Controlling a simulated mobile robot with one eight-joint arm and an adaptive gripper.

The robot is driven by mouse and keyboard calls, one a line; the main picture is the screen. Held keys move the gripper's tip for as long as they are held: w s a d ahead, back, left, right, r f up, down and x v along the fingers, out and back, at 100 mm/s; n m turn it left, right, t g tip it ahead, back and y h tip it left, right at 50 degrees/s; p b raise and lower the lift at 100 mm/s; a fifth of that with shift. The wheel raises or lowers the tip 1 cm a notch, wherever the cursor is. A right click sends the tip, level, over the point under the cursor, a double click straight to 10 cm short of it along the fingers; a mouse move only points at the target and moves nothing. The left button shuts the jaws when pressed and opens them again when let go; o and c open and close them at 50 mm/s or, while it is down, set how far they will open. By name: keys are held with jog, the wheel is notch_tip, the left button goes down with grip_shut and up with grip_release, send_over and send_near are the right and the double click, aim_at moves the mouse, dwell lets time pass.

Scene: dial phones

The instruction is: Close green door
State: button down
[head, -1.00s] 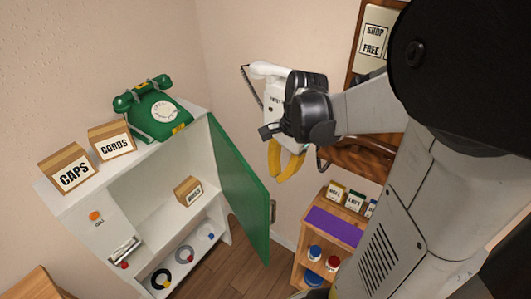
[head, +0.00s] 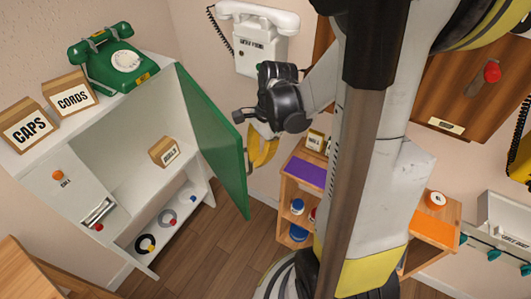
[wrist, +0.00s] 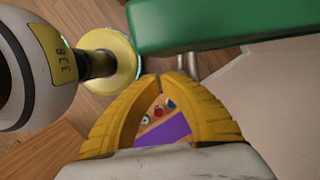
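The green door (head: 212,140) stands wide open at the right side of the white cabinet (head: 120,108). In the wrist view the door (wrist: 230,22) spans the top as a thick green edge. A short metal post (wrist: 187,64), seemingly part of its handle, is just beyond my fingertips. My gripper (head: 256,168) is to the right of the door, on its outer side, with yellow fingers pointing down. In the wrist view the fingertips (wrist: 162,76) nearly meet, with nothing visible held. I cannot tell whether they touch the door or post.
A green dial phone (head: 115,60) and the boxes CAPS (head: 28,125) and CORDS (head: 70,92) stand on the cabinet. A white phone (head: 258,35) hangs on the wall behind. A wooden shelf unit (head: 290,205) stands right of the door. Bare floor lies before the cabinet.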

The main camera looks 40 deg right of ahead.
jog(key=shift+w+a, duration=0.1)
jog(key=shift+a, duration=0.45)
jog(key=shift+a, duration=0.1)
